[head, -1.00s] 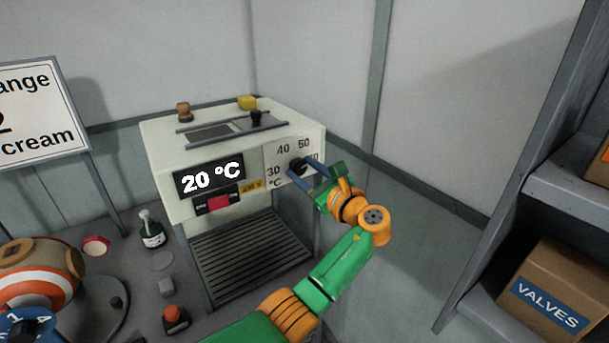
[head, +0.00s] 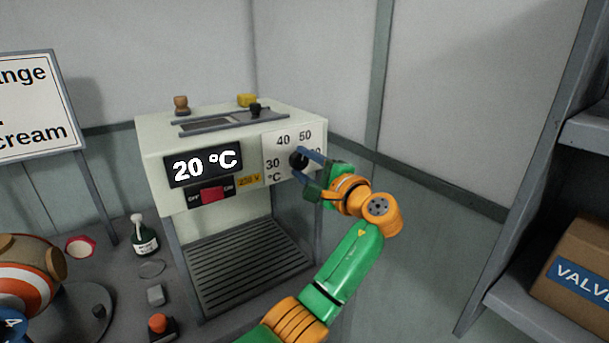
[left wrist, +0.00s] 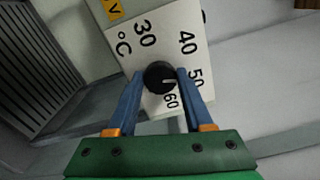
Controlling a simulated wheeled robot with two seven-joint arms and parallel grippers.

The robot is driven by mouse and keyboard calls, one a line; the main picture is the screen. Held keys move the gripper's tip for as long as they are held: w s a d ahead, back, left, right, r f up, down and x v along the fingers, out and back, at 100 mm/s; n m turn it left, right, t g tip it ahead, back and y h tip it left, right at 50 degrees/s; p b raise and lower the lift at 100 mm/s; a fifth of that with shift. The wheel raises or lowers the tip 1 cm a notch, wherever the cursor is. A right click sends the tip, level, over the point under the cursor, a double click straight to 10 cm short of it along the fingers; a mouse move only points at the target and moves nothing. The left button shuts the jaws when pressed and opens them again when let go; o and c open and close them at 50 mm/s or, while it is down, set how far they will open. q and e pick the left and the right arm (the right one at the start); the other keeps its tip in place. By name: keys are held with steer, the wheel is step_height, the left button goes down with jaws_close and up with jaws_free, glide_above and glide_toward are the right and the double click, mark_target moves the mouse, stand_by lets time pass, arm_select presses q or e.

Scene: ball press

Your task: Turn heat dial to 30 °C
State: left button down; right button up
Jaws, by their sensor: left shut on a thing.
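The black heat dial (head: 298,159) sits on a white scale plate (head: 276,147) on the front of the machine, with 30, 40, 50 and 60 °C printed round it. My left gripper (head: 297,162) is shut on the dial, one blue finger on each side. The left wrist view shows the dial (left wrist: 160,77) between the fingertips, its white mark pointing right, roughly toward the 50 and 60 side. The display (head: 203,164) reads 20 °C. My right gripper is not in view.
A slatted tray (head: 245,258) lies under the machine. A green bottle (head: 144,236) and a red-topped button (head: 158,323) stand left. A shelf with a VALVES box (head: 578,273) is right.

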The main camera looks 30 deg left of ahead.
arm_select(q)
steer(key=n+b, duration=0.1)
steer(key=n, duration=0.1)
steer(key=n+b, duration=0.2)
steer(key=n, duration=0.1)
steer(key=shift+f+n, duration=0.2)
steer(key=shift+n, duration=0.1)
steer(key=n+b, duration=0.2)
steer(key=n, duration=0.2)
steer(key=n+b, duration=0.1)
steer(key=n, duration=0.4)
steer(key=shift+w+n+b, duration=0.1)
steer(key=shift+n+b, duration=0.25)
steer(key=shift+n, duration=0.05)
steer(key=shift+w+n, duration=0.1)
steer(key=shift+n, duration=2.5)
steer(key=shift+c, duration=1.5)
jaws_free()
steer(key=shift+b, duration=0.3)
